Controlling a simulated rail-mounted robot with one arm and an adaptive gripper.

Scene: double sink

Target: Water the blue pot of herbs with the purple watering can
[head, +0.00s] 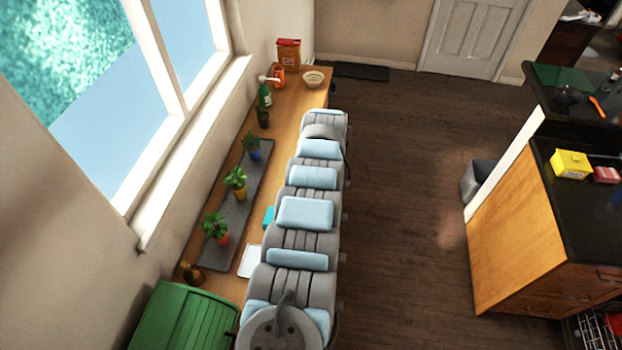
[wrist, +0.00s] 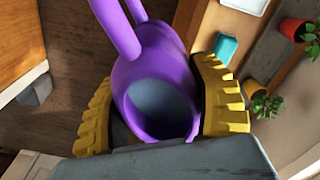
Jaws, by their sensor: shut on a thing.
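The purple watering can (wrist: 172,62) fills the middle of the wrist view, its open top facing the camera and its handle toward the upper left. My gripper (wrist: 160,108) has its yellow ribbed fingers shut on the can's two sides. My arm hides the gripper and can in the head view. The blue pot of herbs (head: 255,156) stands at the far end of a grey mat (head: 213,256) by the window. It is not visible in the wrist view.
A yellow pot (head: 240,194) and a red pot (head: 223,239) share the mat. A teal block (head: 268,217) and white tray (head: 250,261) lie beside it. A green bottle (head: 265,97), bowl (head: 313,78) and red box (head: 289,52) stand farther back. A green box (head: 180,322) is nearest.

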